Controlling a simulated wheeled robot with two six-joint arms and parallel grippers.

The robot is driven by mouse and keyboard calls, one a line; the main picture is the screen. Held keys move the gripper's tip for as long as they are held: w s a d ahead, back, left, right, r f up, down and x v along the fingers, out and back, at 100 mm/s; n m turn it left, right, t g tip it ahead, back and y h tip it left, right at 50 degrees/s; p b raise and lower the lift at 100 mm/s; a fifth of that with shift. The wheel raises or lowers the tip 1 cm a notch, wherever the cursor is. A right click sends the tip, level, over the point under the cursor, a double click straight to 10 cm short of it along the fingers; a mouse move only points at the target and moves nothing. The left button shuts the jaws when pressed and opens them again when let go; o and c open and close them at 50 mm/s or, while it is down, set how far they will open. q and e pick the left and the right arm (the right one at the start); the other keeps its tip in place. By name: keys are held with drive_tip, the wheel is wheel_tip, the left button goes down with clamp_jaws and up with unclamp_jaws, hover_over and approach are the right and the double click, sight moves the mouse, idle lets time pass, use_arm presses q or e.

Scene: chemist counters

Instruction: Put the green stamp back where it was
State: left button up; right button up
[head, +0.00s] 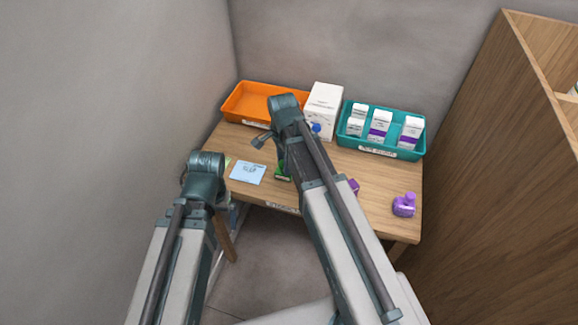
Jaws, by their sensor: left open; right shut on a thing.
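The green stamp (282,172) shows as a small green patch on or just above the wooden table, beside a light blue paper card (248,172). My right arm hides most of it. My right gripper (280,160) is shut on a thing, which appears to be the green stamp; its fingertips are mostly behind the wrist. I cannot tell if the stamp touches the table. My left gripper (190,178) is open and empty at the table's left front edge, largely hidden behind its own wrist.
An orange tray (236,119), a white box (323,108) and a teal tray (404,154) with several small boxes stand along the back. A purple stamp (404,205) stands at the right front; another purple thing (353,186) is half hidden by my arm. A wooden cabinet (490,150) rises at right.

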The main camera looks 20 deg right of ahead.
drive_tip(key=shift+a, duration=0.1)
drive_tip(key=shift+f, duration=0.1)
drive_tip(key=o, duration=1.1)
drive_tip(key=shift+c, duration=0.2)
wheel_tip(320, 180, up, 12)
drive_tip(key=p, duration=1.2)
drive_tip(key=s+a+n, duration=0.5)
drive_tip(key=s+n, duration=0.2)
drive_tip(key=n, duration=0.2)
drive_tip(key=s+a+n+h, duration=0.1)
drive_tip(key=s+a+n, duration=0.4)
drive_tip(key=n, duration=0.5)
drive_tip(key=shift+s+a+r+n, duration=0.2)
drive_tip(key=shift+s+n, duration=0.1)
drive_tip(key=shift+s, duration=0.85)
